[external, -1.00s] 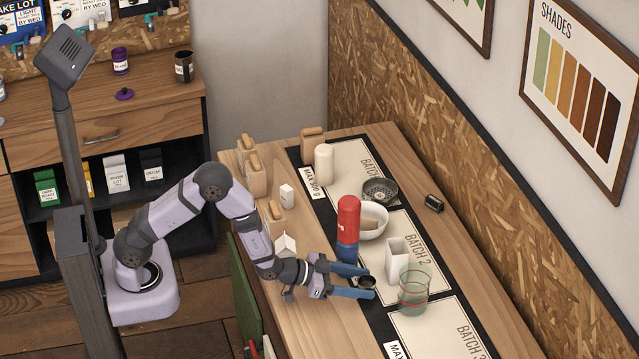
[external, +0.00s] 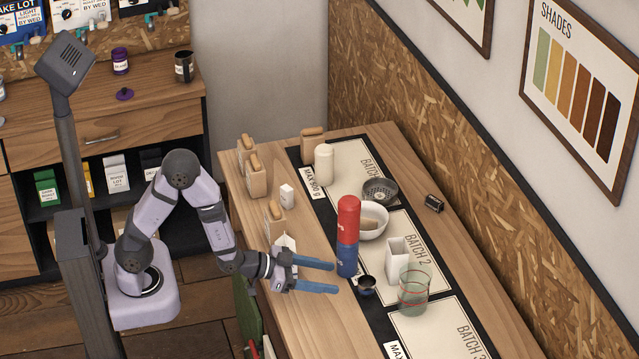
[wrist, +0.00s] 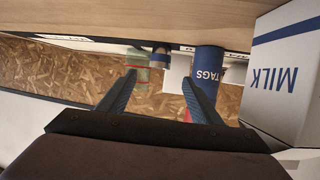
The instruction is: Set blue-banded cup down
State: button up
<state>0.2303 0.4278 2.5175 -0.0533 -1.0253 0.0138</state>
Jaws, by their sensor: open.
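The small dark cup (external: 367,286) stands upright on the dark strip of the mat, at the left edge of the BATCH 2 panel. It also shows in the upside-down wrist view (wrist: 161,58), between and beyond the fingertips, with a bluish band. My gripper (external: 335,278) is open and empty to the left of the cup, clear of it. Its two blue fingers (wrist: 159,77) point toward the cup with a gap between them.
A red and blue cylinder (external: 348,237), lettered TAGS in the wrist view, stands just behind the cup. A greenish glass (external: 414,291) and white square container (external: 397,261) stand to the right. A milk carton (wrist: 286,75) is close beside my gripper. Bare wood lies toward the front.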

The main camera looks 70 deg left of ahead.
dwell(0.3)
jog(key=w+d+r+n+t+y, duration=0.25)
jog(key=w+r+n+y, duration=0.3)
jog(key=w+r, duration=0.35)
jog(key=s+d+f+n+g+y, duration=0.4)
jog(key=s+d+f+y, duration=0.1)
jog(key=s, duration=0.1)
send_near(371, 279)
jog(key=shift+m, duration=0.25)
jog(key=shift+p+x, duration=0.9)
jog(key=shift+x, duration=1.35)
jog(key=shift+w+a+f, duration=0.15)
jog(key=shift+w+a, duration=0.15)
jog(key=shift+w, duration=0.3)
jog(key=c, duration=1.2)
